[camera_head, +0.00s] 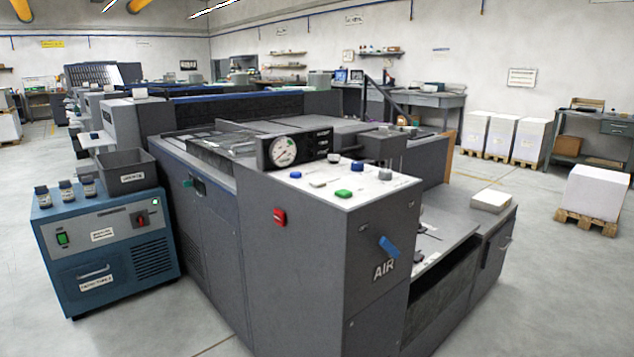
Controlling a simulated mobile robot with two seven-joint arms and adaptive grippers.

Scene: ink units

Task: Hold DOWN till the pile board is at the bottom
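The grey press unit (325,240) stands in the middle of the head view. Its white-topped control panel (347,187) carries a blue button (296,175), a green button (343,194), several pale or dark knobs and a round dial gauge (284,151). I can read no DOWN label on any button. A blue lever (389,246) marked AIR and a red switch (279,216) sit on the unit's sides. I cannot make out the pile board or its height. Neither of my grippers is in view.
A blue cabinet (105,250) with a grey bin (126,171) and several small bottles on top stands at the left. A low grey table (442,228) adjoins the unit on the right. Paper stacks on pallets (587,223) stand farther right.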

